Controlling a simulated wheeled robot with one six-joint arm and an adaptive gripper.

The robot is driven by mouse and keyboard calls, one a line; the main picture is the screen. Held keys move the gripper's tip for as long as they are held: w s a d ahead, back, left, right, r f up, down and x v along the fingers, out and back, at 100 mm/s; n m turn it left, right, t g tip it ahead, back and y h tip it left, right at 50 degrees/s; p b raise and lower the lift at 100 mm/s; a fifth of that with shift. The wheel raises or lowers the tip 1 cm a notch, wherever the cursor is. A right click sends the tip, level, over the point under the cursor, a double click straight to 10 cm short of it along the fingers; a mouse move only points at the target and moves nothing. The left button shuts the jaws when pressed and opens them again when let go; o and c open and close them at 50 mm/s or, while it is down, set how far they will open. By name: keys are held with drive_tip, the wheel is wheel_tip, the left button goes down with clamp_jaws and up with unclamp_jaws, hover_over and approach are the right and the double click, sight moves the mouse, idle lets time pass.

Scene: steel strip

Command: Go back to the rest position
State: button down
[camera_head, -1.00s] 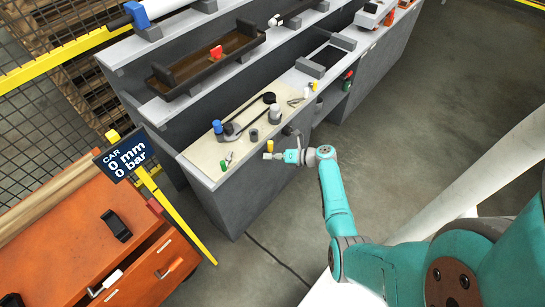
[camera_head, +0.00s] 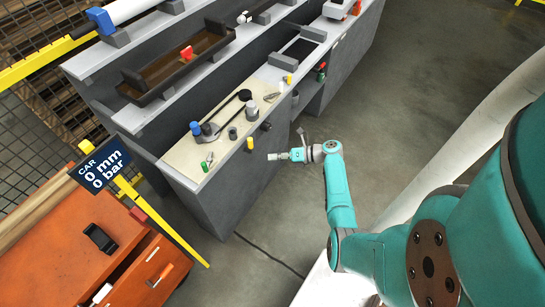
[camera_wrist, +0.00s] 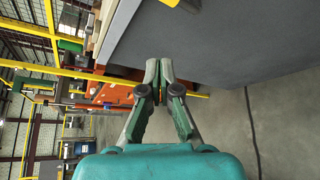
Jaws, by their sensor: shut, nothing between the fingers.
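My gripper (camera_head: 272,156) is at the end of my teal arm, in the middle of the head view. It is in front of the grey bench (camera_head: 228,195), clear of its front face and below its top. In the wrist view my gripper (camera_wrist: 159,70) has its two fingertips together, with nothing between them. The bench's grey side fills the upper right of that view.
The bench top holds a blue-knobbed device (camera_head: 196,128), a yellow piece (camera_head: 250,144) and a green piece (camera_head: 204,166) near the front edge. An orange cabinet (camera_head: 60,250) and a display sign (camera_head: 101,166) stand at left. Floor (camera_head: 420,90) is open at right.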

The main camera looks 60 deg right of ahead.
drive_tip(key=shift+a, duration=0.1)
idle(0.3)
drive_tip(key=s+a+f+n+g+h, duration=0.1)
drive_tip(key=s+a+f+n, duration=0.15)
drive_tip(key=a+f, duration=0.4)
drive_tip(key=s+a+f+n+g+h, duration=0.1)
drive_tip(key=a+f+n+g+h, duration=0.2)
drive_tip(key=a, duration=0.6)
drive_tip(key=s+a+f+n+h, duration=0.1)
drive_tip(key=s+a+n+h, duration=0.1)
drive_tip(key=s+a+n, duration=0.85)
drive_tip(key=s+a+r+n+t+h, duration=0.2)
drive_tip(key=s+a+r+n, duration=0.2)
drive_tip(key=s+r+n, duration=0.8)
drive_tip(key=s+a+r+n+t, duration=0.1)
drive_tip(key=s+r+n+t, duration=0.1)
drive_tip(key=r+n, duration=0.5)
drive_tip(key=s+a+r+n+t+y, duration=0.1)
drive_tip(key=r+n, duration=0.6)
drive_tip(key=r, duration=0.8)
drive_tip(key=s+a+t, duration=0.1)
drive_tip(key=s, duration=0.1)
drive_tip(key=shift+s+a, duration=0.15)
drive_tip(key=shift+s, duration=0.25)
